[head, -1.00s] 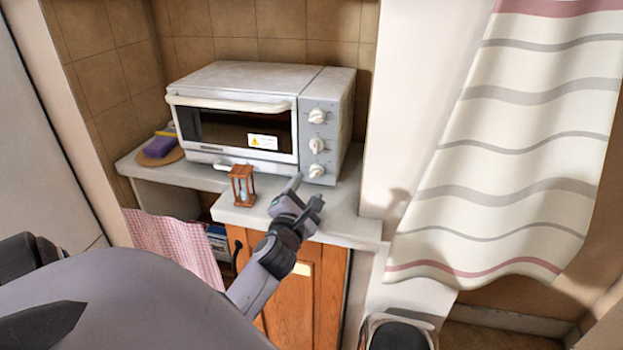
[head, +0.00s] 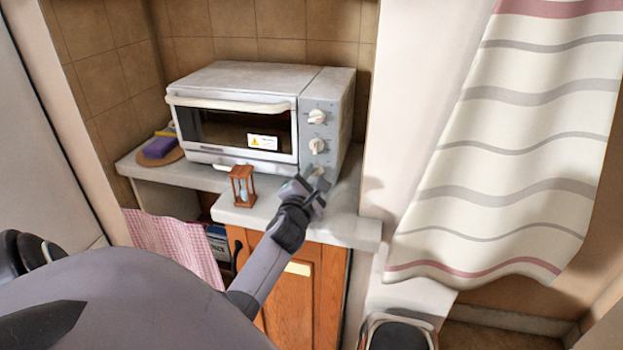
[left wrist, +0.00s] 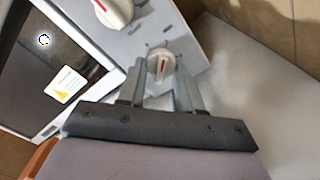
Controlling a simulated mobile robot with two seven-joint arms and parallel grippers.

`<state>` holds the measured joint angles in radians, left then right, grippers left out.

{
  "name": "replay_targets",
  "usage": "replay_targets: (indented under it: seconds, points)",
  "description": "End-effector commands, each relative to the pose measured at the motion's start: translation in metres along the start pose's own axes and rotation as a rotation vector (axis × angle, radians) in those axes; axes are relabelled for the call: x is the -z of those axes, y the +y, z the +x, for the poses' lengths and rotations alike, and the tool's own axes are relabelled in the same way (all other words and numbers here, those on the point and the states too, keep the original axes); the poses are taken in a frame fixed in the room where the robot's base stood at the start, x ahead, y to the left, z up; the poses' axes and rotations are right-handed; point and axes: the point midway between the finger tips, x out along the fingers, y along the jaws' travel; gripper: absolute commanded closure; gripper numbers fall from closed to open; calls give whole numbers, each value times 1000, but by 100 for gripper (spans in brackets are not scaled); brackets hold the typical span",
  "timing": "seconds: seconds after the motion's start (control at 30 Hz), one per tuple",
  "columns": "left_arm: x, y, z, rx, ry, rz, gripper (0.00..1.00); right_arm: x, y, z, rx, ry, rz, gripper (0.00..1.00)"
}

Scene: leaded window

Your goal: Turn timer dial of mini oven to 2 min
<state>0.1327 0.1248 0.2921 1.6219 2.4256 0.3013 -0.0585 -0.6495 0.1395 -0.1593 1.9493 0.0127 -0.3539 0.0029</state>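The white mini oven (head: 235,78) stands on the counter, its door shut. Three knobs run down its right panel: a top knob (head: 317,117), a middle knob (head: 317,146) and a lowest dial. In the left wrist view the lowest dial (left wrist: 161,63) is pale with a red pointer line; its markings are too small to read. My left gripper (head: 318,183) is at this dial, hiding much of it in the head view. In the left wrist view the gripper (left wrist: 161,68) is open, one finger on each side of the dial; contact is unclear. My right gripper is not in view.
A wooden hourglass (head: 242,187) stands on the counter (head: 345,222) just left of my left gripper. A purple sponge (head: 158,147) lies on a round board at the left. A striped curtain (head: 510,150) hangs at the right. The counter right of the oven is clear.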

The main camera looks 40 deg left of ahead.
Motion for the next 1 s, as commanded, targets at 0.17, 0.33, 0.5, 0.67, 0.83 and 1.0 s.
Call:
replay_targets:
  seconds: [0.17,0.33,0.5,0.67,0.83,1.0]
  points:
    - [0,0,0,0,0,13,96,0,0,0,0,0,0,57]
    - [0,1,0,1,0,90,96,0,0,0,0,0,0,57]
    - [0,0,0,0,0,111,96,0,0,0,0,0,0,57]
    - [0,0,0,0,1,110,59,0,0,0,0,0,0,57]
    - [0,0,0,0,1,110,43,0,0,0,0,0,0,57]
    - [0,0,-1,0,0,109,43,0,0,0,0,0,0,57]
